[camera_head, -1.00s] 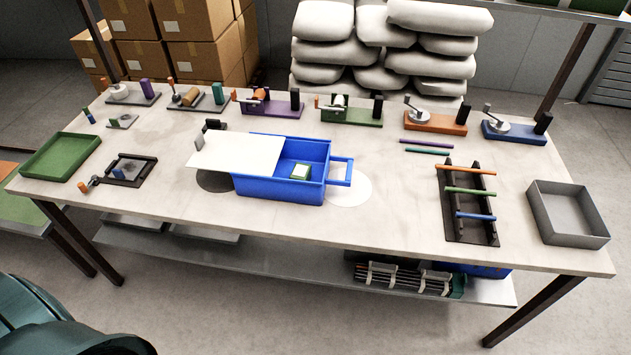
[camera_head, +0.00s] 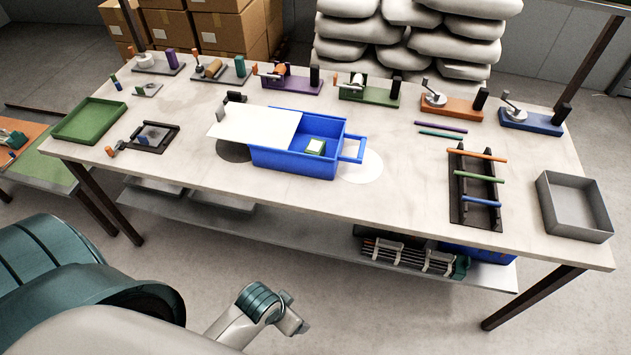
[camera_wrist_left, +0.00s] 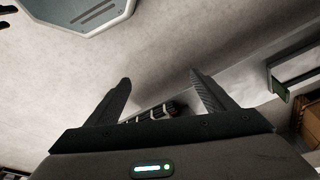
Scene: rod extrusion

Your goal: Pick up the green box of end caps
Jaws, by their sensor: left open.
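A small box with green sides and a pale top (camera_head: 315,147) sits inside the open right part of a blue bin (camera_head: 295,162) on the table. I take it for the green box of end caps. A white lid (camera_head: 256,124) covers the bin's left part. My left gripper (camera_wrist_left: 160,82) is open and empty in the left wrist view, its two dark fingers apart. The box cannot be made out in that view. In the head view my left arm is low in front of the table, well short of the bin. My right gripper is not in view.
A green tray (camera_head: 91,121) lies at the table's left and a grey tray (camera_head: 575,206) at its right. A dark rack (camera_head: 473,212) holds coloured rods. Several small fixtures line the back edge. The table's front strip (camera_head: 350,212) is clear.

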